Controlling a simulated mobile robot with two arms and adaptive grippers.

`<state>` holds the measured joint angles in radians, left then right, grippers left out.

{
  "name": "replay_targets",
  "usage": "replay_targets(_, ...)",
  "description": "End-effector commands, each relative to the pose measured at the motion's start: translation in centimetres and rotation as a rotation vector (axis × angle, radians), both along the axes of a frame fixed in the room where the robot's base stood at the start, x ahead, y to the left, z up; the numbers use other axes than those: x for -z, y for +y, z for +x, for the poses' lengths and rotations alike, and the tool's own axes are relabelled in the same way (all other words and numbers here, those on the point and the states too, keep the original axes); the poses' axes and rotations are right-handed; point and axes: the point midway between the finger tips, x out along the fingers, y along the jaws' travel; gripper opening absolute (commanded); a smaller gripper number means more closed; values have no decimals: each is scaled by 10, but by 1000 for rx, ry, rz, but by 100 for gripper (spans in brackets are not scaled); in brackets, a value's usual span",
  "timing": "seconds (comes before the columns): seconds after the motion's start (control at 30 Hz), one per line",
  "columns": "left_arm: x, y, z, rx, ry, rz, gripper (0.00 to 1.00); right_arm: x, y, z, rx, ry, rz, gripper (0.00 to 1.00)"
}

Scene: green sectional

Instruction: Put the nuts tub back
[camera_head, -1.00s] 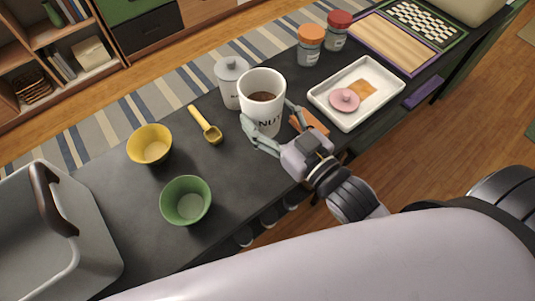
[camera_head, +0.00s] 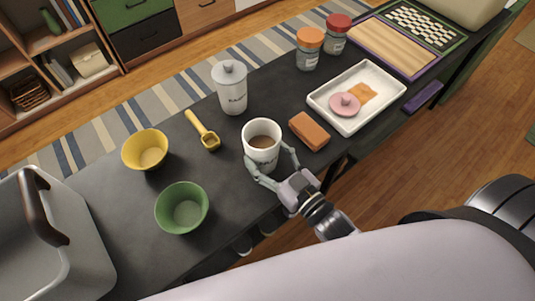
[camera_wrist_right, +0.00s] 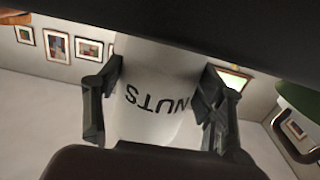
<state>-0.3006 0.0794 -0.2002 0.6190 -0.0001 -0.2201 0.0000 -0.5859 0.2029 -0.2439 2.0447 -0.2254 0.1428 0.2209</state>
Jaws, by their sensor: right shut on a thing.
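The nuts tub (camera_head: 262,133) is a white open cup with brown contents; it stands upright near the front edge of the dark table in the head view. My right gripper (camera_head: 272,172) is shut on it from the front, one finger on each side. In the right wrist view, the tub (camera_wrist_right: 155,105) shows its "NUTS" lettering between the two fingers of my right gripper (camera_wrist_right: 160,95). Whether its base touches the table is hard to tell. My left gripper is not in view.
A white lidded canister (camera_head: 231,88) stands behind the tub. A brown block (camera_head: 309,131) lies right of it, beside a white tray (camera_head: 374,118). A yellow scoop (camera_head: 204,132), yellow bowl (camera_head: 135,152), green bowl (camera_head: 170,218) and grey bin (camera_head: 100,270) are to the left. Two jars (camera_head: 308,50) (camera_head: 337,36) stand behind.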

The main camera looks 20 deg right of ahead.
Motion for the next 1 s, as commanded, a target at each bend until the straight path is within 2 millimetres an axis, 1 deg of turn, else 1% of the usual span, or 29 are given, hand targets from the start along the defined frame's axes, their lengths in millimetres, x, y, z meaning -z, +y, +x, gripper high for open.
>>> replay_targets(0.1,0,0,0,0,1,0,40,-2,0,0,0,-3,1,24)
replay_targets(0.23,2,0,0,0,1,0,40,2,0,0,0,-2,0,24)
replay_targets(0.27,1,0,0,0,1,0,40,3,0,0,0,0,-1,65)
replay_targets(0.5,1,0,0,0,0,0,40,2,0,0,0,0,0,81)
replay_targets(0.57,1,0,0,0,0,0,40,2,0,0,0,0,0,84)
replay_targets(0.8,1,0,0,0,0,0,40,2,0,0,0,0,-1,84)
replay_targets(0.9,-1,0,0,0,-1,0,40,-1,0,0,0,0,0,84)
replay_targets(1.0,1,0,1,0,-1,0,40,1,-3,-9,0,4,-1,84)
